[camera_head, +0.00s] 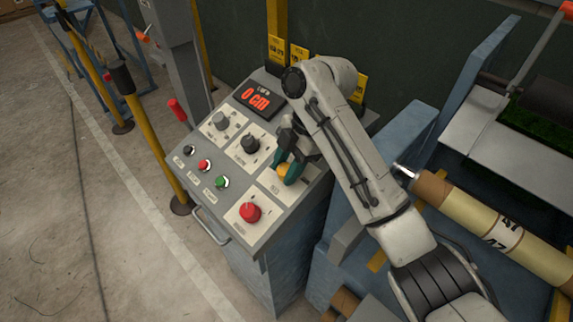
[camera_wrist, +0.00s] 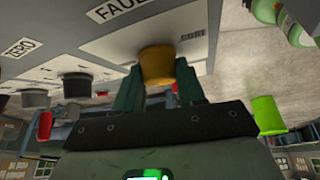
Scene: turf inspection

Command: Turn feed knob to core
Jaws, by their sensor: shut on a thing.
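The feed knob (camera_head: 284,170), a yellow-orange cap on a pale plate, sits on the sloped control panel (camera_head: 238,198). My gripper (camera_head: 286,166) is shut on it, with one green finger on each side. In the wrist view, the knob (camera_wrist: 157,65) stands between the two fingers (camera_wrist: 157,78). A "CORE" mark (camera_wrist: 192,36) is on the plate to the right of the knob there. I cannot tell which mark the knob points to. The fingers hide part of the knob in the head view.
A black knob (camera_head: 250,143), a grey knob (camera_head: 221,121) and a red knob (camera_head: 250,212) stand nearby on the panel. Several small push buttons line its left side. A display (camera_head: 256,101) reads "0 cm". A wrapped roll (camera_head: 490,225) lies to the right.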

